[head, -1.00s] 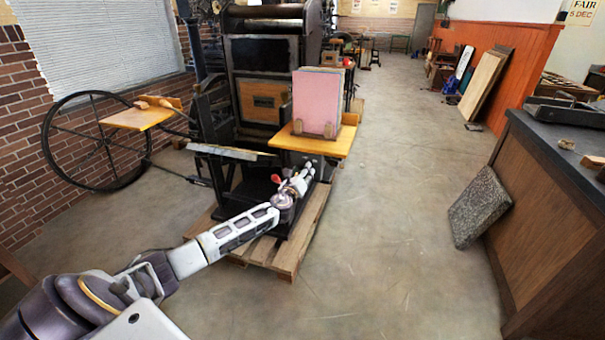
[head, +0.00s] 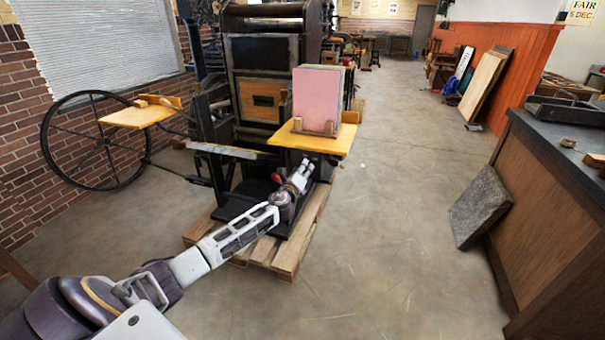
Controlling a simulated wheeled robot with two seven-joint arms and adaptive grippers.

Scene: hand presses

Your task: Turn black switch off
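My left arm reaches in from the lower left to the black hand press (head: 265,65). My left gripper (head: 304,172) is at the press's lower front, just under the yellow wooden shelf (head: 335,141). Its fingers look closer together than before, but they are too small to tell whether they are open or shut, or touching anything. A small red part (head: 277,178) shows just left of the gripper. I cannot make out the black switch; it may be hidden by the gripper or lost against the dark press. My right gripper is not in view.
Pink boards (head: 317,100) stand on the yellow shelf. The press stands on a wooden pallet (head: 290,252). A large spoked wheel (head: 55,165) is at left. A grey slab (head: 480,207) leans against the counter (head: 560,185) at right. The floor between is clear.

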